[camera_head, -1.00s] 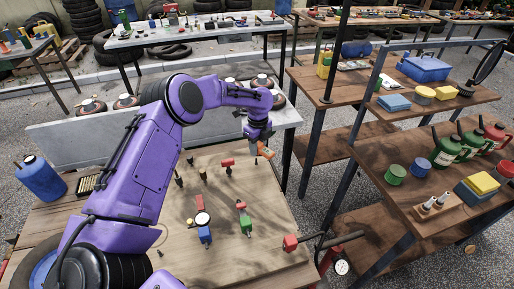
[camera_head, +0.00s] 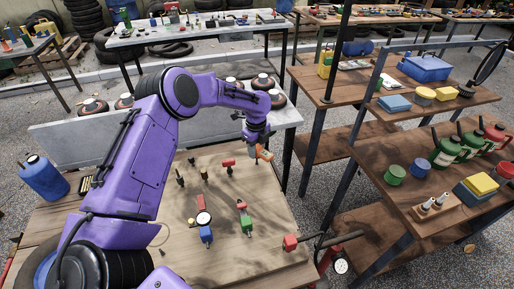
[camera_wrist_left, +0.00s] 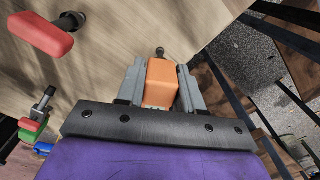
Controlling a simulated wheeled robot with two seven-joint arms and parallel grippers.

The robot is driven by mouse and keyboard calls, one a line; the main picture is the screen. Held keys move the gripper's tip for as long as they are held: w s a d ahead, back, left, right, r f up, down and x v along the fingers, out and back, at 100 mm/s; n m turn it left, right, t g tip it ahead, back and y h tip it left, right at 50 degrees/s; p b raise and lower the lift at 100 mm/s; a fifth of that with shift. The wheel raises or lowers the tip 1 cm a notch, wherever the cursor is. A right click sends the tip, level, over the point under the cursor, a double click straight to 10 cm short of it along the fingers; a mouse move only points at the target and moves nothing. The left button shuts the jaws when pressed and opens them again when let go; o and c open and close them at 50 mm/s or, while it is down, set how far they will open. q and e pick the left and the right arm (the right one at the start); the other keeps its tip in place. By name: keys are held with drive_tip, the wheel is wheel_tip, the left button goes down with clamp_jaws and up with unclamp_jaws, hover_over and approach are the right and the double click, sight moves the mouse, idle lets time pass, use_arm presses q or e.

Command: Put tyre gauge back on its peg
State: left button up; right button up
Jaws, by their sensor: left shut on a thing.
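The orange-bodied tyre gauge (camera_head: 265,153) is at the upper right edge of the light wooden board (camera_head: 270,220). My left gripper (camera_head: 256,147) is shut on it. In the left wrist view, the orange body (camera_wrist_left: 161,82) sits between the two grey fingers of the gripper (camera_wrist_left: 160,95). A dark peg with a round head (camera_wrist_left: 160,52) shows just beyond the gauge's far end. Whether the gauge touches this peg or hangs on it, I cannot tell. My right gripper is out of view.
Red-headed tools (camera_head: 227,163), a white dial with red and blue parts (camera_head: 203,218) and a red-and-green tool (camera_head: 245,222) are on the board. A blue jug (camera_head: 42,178) stands left. A wooden shelf table (camera_head: 420,190) stands right, across a gap.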

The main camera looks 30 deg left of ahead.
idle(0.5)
use_arm(q)
drive_tip(key=shift+f+b, duration=0.55)
drive_tip(key=shift+f, duration=0.6)
drive_tip(key=o, duration=1.1)
drive_tip(key=shift+o, duration=0.2)
drive_tip(key=shift+r, duration=0.2)
wheel_tip(320, 180, up, 10)
drive_tip(key=shift+f+b, duration=0.2)
drive_tip(key=shift+b, duration=0.75)
drive_tip(key=shift+r, duration=0.35)
